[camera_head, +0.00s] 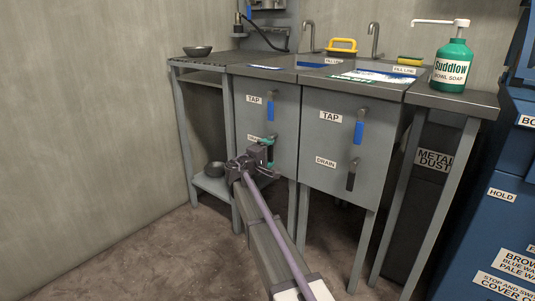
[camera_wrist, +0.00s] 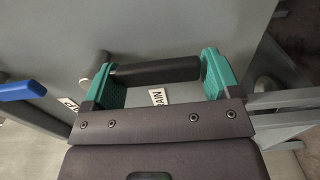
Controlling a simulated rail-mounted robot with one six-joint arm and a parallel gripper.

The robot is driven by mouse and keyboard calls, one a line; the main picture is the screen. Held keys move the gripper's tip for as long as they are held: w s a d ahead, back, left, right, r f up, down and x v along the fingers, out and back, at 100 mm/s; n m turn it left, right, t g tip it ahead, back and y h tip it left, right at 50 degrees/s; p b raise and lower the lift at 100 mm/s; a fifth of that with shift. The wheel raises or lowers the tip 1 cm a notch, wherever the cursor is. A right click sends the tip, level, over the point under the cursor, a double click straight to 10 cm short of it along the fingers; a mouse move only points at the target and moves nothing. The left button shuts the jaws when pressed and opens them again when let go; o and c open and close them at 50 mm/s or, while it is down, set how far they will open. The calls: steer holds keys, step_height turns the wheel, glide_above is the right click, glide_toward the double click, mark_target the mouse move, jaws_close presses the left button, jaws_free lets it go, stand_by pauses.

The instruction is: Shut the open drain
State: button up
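My gripper (camera_head: 264,154) is at the lower front of the left sink cabinet (camera_head: 283,107). Its teal fingers (camera_wrist: 216,75) are wide apart in the wrist view. The dark drain handle (camera_wrist: 155,72) shows between them, lying along the gap, with its pivot end near the left finger. I cannot tell whether a finger touches it. The left DRAIN label (camera_wrist: 158,96) is partly covered by the gripper. On the right sink cabinet, another dark drain handle (camera_head: 351,180) hangs down beside its DRAIN label (camera_head: 325,162).
Blue tap handles (camera_head: 271,108) (camera_head: 359,133) hang above the drain handles; one shows in the wrist view (camera_wrist: 22,91). Bowls sit on the left side table (camera_head: 197,50) and its lower shelf (camera_head: 214,169). A green soap bottle (camera_head: 453,65) stands at right. Metal legs (camera_head: 366,243) border the floor.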

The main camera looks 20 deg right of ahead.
steer(key=shift+o, duration=1.3)
steer(key=v, duration=1)
steer(key=shift+s+a, duration=0.25)
steer(key=shift+a, duration=0.05)
